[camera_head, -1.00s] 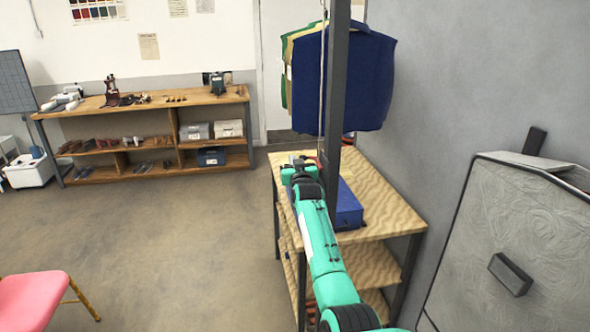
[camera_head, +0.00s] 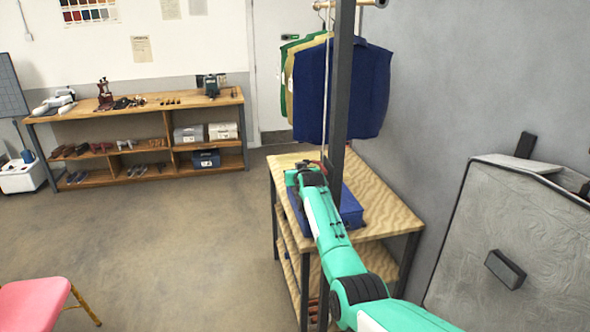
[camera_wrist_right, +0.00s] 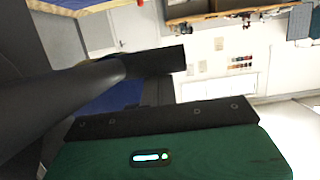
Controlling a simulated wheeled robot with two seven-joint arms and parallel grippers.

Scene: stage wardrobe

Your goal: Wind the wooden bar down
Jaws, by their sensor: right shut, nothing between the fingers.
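The wooden bar (camera_head: 377,4) shows at the top of the head view, crossing the dark upright post (camera_head: 341,90). Blue, yellow and green garments (camera_head: 345,92) hang below it. A pale cord (camera_head: 325,85) runs down beside the post. My right gripper (camera_head: 301,172) is low by the post, above the small table; it is shut and empty. A little red shows close to it, but the arm hides most of this spot, so contact cannot be told. In the right wrist view, a dark finger-like part (camera_wrist_right: 155,62) lies across the middle. My left gripper is out of view.
A grey panel (camera_head: 520,235) leans at the right wall. A pink chair (camera_head: 35,305) is front left. The floor between is clear.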

